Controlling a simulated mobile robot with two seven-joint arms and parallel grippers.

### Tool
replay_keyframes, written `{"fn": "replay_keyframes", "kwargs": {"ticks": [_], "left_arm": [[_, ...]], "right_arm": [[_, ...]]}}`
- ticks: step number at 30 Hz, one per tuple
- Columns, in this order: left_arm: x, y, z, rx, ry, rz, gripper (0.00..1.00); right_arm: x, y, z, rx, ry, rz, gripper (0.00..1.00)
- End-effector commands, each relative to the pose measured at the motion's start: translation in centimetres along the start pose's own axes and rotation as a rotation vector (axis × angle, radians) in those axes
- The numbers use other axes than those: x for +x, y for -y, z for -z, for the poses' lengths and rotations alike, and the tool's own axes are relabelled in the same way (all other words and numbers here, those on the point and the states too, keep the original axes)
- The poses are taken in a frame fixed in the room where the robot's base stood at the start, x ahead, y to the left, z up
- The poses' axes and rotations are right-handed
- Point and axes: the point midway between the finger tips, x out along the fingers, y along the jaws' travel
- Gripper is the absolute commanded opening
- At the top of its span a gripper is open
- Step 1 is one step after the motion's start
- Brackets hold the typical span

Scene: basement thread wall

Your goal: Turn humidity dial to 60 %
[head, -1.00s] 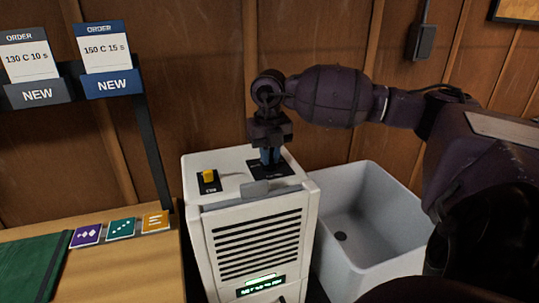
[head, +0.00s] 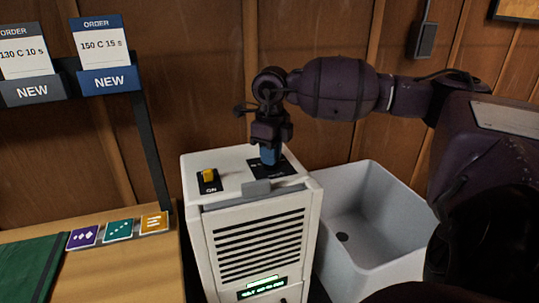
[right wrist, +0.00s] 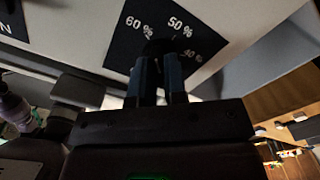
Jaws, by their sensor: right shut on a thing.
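The white dehumidifier (head: 256,222) stands against the wood wall, with a black dial plate (head: 282,169) on its top. In the right wrist view the plate (right wrist: 128,48) shows the marks 60 %, 50 % and 40 %. My right gripper (head: 269,160) points down over the plate. Its blue fingers (right wrist: 161,62) are shut on the humidity dial (right wrist: 158,46), which they mostly hide. The dial sits near the 50 % mark, but I cannot tell where its pointer is. My left gripper is not in view.
A yellow switch (head: 208,175) marked ON sits left of the dial plate. A lit green display (head: 262,288) on the front is too small to read. A white sink (head: 375,190) is at the right, a wooden desk (head: 130,270) at the left.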

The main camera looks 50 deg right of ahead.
Motion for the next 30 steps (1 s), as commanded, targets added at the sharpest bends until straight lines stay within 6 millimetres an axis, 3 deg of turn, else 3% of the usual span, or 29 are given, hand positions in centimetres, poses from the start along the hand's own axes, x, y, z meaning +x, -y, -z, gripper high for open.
{"fn": "replay_keyframes", "kwargs": {"ticks": [12, 30], "left_arm": [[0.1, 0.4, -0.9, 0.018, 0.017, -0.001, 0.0], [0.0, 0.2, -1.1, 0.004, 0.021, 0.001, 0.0]], "right_arm": [[0.0, 0.0, 0.0, -0.263, -0.001, 0.001, 0.0], [-0.1, 0.0, 0.0, -0.335, 0.001, 0.001, 0.0]]}}
